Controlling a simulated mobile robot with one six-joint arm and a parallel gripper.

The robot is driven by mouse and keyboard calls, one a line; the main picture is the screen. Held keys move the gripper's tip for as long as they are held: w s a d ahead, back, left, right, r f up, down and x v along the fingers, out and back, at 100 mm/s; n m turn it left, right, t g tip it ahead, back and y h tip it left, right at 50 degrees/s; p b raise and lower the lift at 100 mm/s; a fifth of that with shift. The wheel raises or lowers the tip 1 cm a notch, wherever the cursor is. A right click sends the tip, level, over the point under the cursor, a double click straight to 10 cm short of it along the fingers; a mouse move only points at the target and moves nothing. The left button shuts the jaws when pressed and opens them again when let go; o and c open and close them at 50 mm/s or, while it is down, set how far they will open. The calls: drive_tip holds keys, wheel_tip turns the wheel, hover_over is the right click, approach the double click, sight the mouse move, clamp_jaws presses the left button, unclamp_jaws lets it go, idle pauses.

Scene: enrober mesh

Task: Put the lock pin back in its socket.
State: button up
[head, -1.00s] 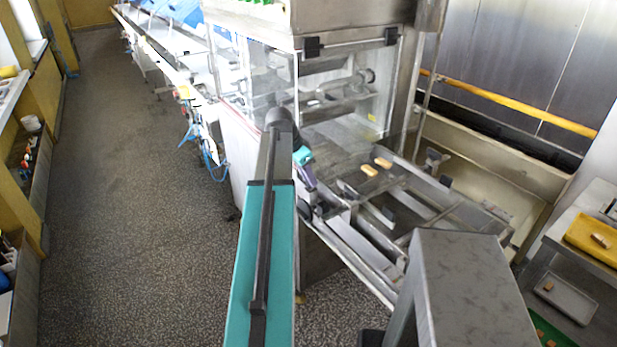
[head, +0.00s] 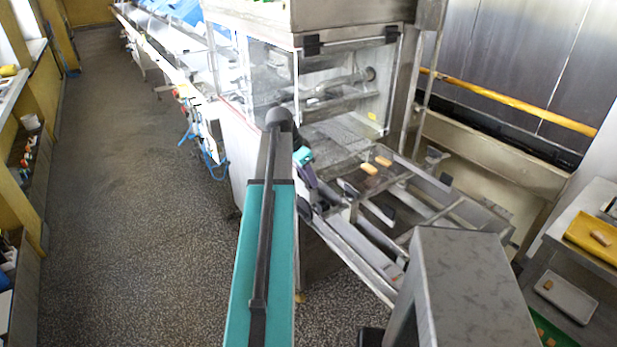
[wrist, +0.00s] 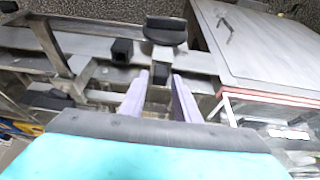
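My gripper (wrist: 160,76) points at the metal frame at the open end of the enrober. Its two purple fingers stand apart, with nothing clearly held between them. In the head view my gripper (head: 310,182) is partly hidden by my own arm. A black rounded knob on a short stem (wrist: 165,31) lies just beyond the fingertips in the wrist view. A square black block (wrist: 122,50) is to its left on a metal bar. I cannot tell whether either is the lock pin or its socket. The fingers do not visibly touch them.
The enrober's clear guard (head: 345,95) stands behind the frame. At right, a bench holds a yellow tray (head: 590,238), with a grey tray (head: 568,297) below. The floor at left is clear.

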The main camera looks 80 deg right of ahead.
drive_tip(key=shift+o, duration=0.9)
drive_tip(key=shift+r, duration=0.15)
drive_tip(key=b+v, duration=0.3)
drive_tip(key=v, duration=1)
drive_tip(key=shift+r, duration=0.2)
drive_tip(key=shift+a, duration=0.15)
drive_tip(key=shift+w, duration=0.15)
